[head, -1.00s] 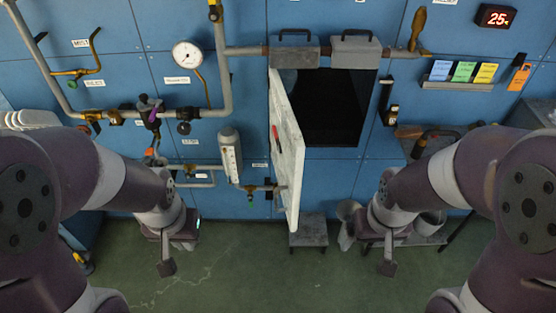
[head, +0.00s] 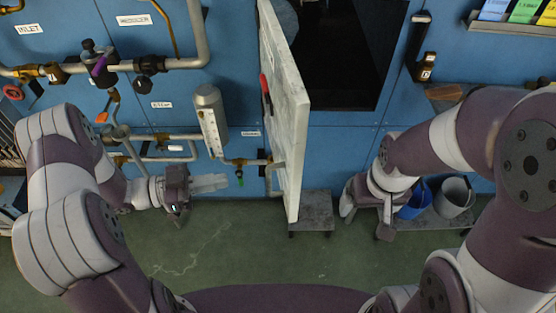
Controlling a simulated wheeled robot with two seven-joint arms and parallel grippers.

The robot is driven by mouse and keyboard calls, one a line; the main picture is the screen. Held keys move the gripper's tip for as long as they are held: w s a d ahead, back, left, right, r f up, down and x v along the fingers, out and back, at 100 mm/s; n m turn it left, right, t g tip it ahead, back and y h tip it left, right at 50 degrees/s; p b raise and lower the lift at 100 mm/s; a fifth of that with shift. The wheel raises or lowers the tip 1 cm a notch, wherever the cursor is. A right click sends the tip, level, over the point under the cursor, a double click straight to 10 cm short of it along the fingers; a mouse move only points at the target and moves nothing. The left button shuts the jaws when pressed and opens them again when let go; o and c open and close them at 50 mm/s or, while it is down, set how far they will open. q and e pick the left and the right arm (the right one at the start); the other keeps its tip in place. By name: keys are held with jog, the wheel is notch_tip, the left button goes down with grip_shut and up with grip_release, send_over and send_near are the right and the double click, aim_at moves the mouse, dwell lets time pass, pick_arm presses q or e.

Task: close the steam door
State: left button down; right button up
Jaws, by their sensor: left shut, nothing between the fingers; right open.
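The steam door (head: 287,115) is a pale, worn panel seen nearly edge-on in the head view. It stands swung out from the blue wall, left of the dark opening (head: 349,55). A red-and-black handle (head: 266,94) shows on its left face. My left gripper (head: 225,182) is shut and empty, pointing right, left of the door's lower part and apart from it. My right gripper (head: 386,233) is open, low and to the right of the door, pointing down; its fingers are hard to make out.
Pipes, valves and a cylindrical gauge (head: 210,120) line the wall left of the door. A grey step (head: 314,211) stands on the floor below the opening. A blue bucket (head: 413,201) and a grey bucket (head: 456,197) stand at right. The green floor in front is clear.

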pick_arm(q)
jog(key=d, duration=0.2)
jog(key=p, duration=0.2)
send_near(290, 169)
jog(key=d, duration=0.6)
jog(key=shift+w+r, duration=0.2)
jog(key=shift+w, duration=0.15)
jog(key=shift+w+d, duration=0.15)
jog(key=shift+d, duration=0.25)
pick_arm(e)
jog(key=shift+s+r, duration=0.2)
jog(key=shift+r, duration=0.95)
